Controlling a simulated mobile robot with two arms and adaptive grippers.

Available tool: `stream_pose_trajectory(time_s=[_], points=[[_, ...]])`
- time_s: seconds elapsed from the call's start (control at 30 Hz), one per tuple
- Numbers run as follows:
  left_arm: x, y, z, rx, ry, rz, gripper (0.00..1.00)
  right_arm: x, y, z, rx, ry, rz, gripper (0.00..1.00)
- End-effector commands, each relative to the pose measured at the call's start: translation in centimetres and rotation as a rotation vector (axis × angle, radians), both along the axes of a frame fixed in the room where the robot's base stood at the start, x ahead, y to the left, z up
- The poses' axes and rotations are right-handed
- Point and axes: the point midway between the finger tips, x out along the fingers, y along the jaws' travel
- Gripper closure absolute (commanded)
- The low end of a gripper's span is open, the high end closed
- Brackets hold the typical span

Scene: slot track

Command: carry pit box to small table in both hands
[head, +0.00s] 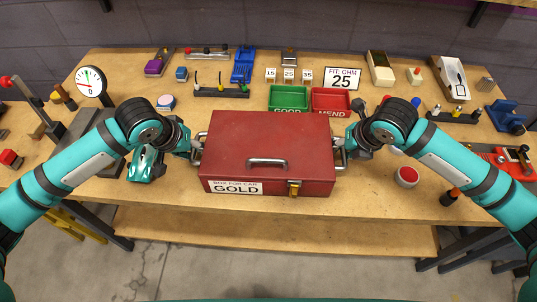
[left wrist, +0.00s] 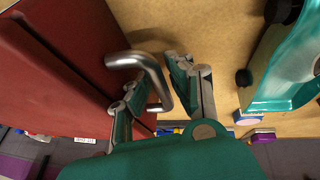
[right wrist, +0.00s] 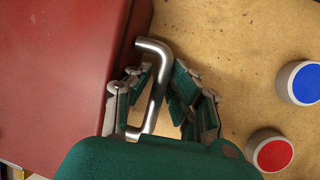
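The pit box (head: 262,140) is a closed red metal case with a "GOLD" label, standing on the wooden workbench (head: 300,206). It has a silver handle at each end. My left gripper (head: 194,148) is at its left end. In the left wrist view, the fingers are open on either side of the left handle (left wrist: 150,68). My right gripper (head: 347,146) is at its right end. In the right wrist view, the fingers are open on either side of the right handle (right wrist: 158,88), with gaps visible. I cannot make out a separate small table.
A teal car (head: 146,165) stands close to my left gripper. A red button (head: 407,177) is right of my right gripper. Green (head: 289,97) and red (head: 331,100) trays sit just behind the box. Bare bench lies in front of it.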

Motion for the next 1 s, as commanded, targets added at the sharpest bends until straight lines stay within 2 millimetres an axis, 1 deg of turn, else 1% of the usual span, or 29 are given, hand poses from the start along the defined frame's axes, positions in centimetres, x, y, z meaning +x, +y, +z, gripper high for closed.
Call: stream_pose_trajectory(time_s=[0.17,0.2,0.33,0.87,1.0], points=[[-0.01,-0.01,0.0,0.0,0.0,0.0,0.81,-0.02,0.01,-0.01,0.0,0.0,0.0,0.81],[0.0,0.0,0.0,0.0,0.0,0.0,0.84,-0.01,0.01,0.01,0.0,0.0,0.0,0.84],[-0.01,-0.01,0.02,0.0,0.0,0.0,1.0,-0.02,0.02,0.03,0.001,0.0,0.0,1.0],[0.0,-0.07,0.09,-0.001,-0.001,-0.002,1.0,-0.02,0.09,0.1,0.002,-0.001,0.003,1.0],[0.1,-0.14,0.42,-0.004,-0.007,-0.003,1.0,0.09,0.14,0.44,0.004,-0.006,0.004,1.0]])
